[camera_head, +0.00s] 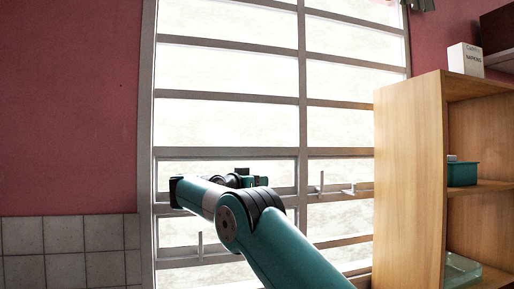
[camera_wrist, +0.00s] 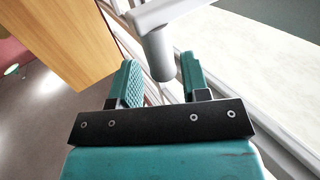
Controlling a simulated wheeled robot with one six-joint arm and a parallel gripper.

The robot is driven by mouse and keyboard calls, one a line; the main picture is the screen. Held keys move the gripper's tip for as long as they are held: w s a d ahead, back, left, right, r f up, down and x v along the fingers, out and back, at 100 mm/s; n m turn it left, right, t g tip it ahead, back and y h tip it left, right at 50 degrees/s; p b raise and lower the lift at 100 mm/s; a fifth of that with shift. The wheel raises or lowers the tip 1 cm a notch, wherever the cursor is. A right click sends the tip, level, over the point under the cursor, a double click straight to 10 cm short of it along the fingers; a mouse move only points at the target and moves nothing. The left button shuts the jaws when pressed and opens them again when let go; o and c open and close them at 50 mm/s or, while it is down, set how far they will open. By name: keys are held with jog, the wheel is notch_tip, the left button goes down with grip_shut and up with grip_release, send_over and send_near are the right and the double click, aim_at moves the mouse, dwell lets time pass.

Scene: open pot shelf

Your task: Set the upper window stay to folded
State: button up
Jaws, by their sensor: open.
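The upper window stay (camera_head: 330,190) is a thin pale grey bar with an upright peg, low on the window at the right of my arm in the head view. In the wrist view, a grey bar with a thick round peg (camera_wrist: 159,55) is close, likely this stay. My gripper (camera_wrist: 160,82) is open, with one teal finger on each side of the peg in the picture. I cannot tell whether either finger touches it. In the head view my gripper (camera_head: 250,181) is small and partly hidden by my arm, in front of the window.
A second, lower peg (camera_head: 200,245) shows on the window below my arm. The window frame (camera_head: 303,90) runs close behind. A wooden shelf (camera_head: 411,180) stands at the right, holding a teal bin (camera_head: 462,174) and a white box (camera_head: 465,59). Tiled wall (camera_head: 65,235) lies left.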

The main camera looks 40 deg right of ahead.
notch_tip(320, 180, up, 17)
jog(key=p, duration=1.1)
jog(key=shift+p, duration=0.4)
jog(key=shift+s+d+f, duration=0.1)
jog(key=shift+d, duration=0.05)
